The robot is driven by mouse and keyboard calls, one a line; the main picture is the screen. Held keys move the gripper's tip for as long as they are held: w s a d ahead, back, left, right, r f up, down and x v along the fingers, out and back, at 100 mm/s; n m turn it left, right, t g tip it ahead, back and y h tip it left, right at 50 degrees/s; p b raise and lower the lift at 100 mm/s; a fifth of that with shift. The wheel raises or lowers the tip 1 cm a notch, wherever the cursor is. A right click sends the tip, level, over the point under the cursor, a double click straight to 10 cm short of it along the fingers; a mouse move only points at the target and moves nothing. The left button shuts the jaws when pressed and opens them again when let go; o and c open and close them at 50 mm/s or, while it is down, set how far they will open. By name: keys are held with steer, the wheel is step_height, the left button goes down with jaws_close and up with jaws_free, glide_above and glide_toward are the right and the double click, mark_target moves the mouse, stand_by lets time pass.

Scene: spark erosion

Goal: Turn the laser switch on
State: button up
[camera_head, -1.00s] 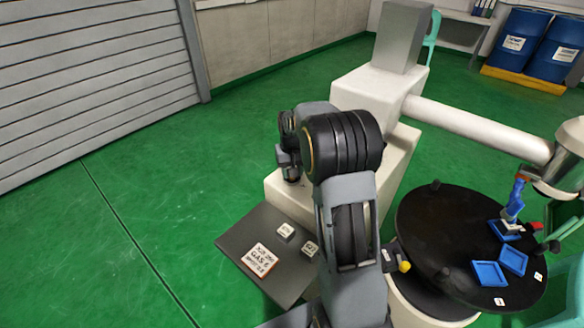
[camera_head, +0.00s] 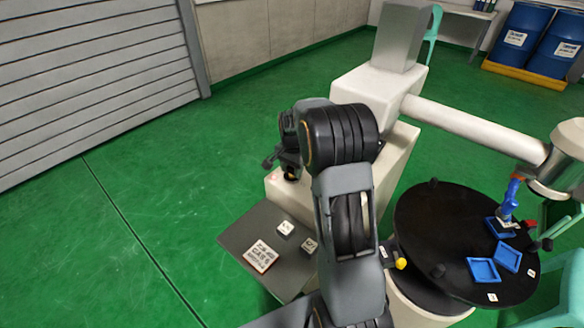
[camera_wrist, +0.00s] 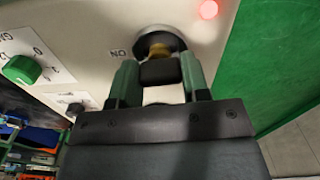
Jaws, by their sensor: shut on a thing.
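My gripper (camera_wrist: 158,82) is shut on a dark switch knob (camera_wrist: 160,72) in the wrist view, with one green finger on each side. The knob sits on a brass stem in a round dark collar on a pale panel (camera_wrist: 85,40). An upside-down "ON" label (camera_wrist: 118,53) is left of the collar. A red lamp (camera_wrist: 208,9) glows at the panel's upper right. In the head view my gripper (camera_head: 284,160) is by the near left end of the white machine (camera_head: 355,82), partly hidden by my arm.
A green dial (camera_wrist: 22,70) and a dark knob (camera_wrist: 75,107) are left of the switch. A black turntable (camera_head: 440,215) with blue trays (camera_head: 483,270) stands at the right. Green floor at the left is clear.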

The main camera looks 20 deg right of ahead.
steer(key=shift+m, duration=0.6)
steer(key=o, duration=0.9)
step_height(320, 180, up, 14)
steer(key=shift+f+p, duration=0.1)
steer(key=shift+p, duration=0.45)
steer(key=shift+s+a+r+n+t+p, duration=0.75)
steer(key=shift+s+a+n, duration=1.25)
steer(key=shift+s, duration=1.7)
steer(key=shift+s+a+r+n+t+p, duration=0.5)
steer(key=shift+s+a+n+p, duration=0.8)
steer(key=shift+s+n, duration=1.75)
steer(key=shift+s+a+r+n+t+p, duration=0.6)
steer(key=shift+s+a+n, duration=1.2)
steer(key=shift+s, duration=2.55)
